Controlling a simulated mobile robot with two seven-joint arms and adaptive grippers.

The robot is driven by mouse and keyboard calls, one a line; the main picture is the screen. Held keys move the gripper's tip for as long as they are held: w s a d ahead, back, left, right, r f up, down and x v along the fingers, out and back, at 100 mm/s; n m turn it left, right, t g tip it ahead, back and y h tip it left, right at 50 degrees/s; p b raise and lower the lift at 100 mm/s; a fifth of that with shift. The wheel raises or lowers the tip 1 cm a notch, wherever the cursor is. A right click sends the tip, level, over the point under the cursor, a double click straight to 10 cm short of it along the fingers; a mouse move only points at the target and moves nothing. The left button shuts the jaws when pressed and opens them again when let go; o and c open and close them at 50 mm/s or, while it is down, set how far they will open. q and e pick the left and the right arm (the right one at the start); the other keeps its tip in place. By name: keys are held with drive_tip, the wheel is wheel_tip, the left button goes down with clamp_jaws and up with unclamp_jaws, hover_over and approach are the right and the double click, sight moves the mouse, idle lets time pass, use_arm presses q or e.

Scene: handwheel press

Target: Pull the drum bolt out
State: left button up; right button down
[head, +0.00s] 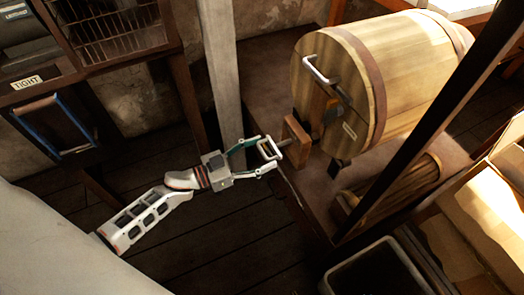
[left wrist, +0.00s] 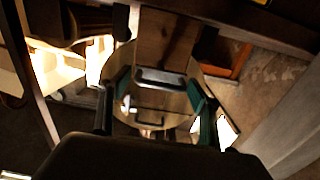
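The wooden drum (head: 345,70) lies on its side, with its round end toward my left arm. A pale D-shaped bolt handle (head: 270,148) sticks out from a wooden block (head: 297,141) low at that end. It also shows in the left wrist view (left wrist: 160,76). My left gripper (head: 266,153) is at this handle with its green-sided fingers apart, one on each side. In the left wrist view the fingers (left wrist: 160,90) stand left and right of the handle, with gaps visible. The bolt's shaft is mostly hidden. My right gripper is not in view.
A second pale handle (head: 318,69) sits higher on the drum end. A grey post (head: 222,80) stands close behind my left gripper. A dark diagonal beam (head: 430,120) crosses before the drum. Open floor lies below.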

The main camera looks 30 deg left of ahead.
use_arm(q)
drive_tip(key=v, duration=1.2)
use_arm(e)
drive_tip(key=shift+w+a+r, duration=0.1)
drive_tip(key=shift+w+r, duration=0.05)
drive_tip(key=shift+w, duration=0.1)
use_arm(q)
drive_tip(key=shift+w, duration=0.1)
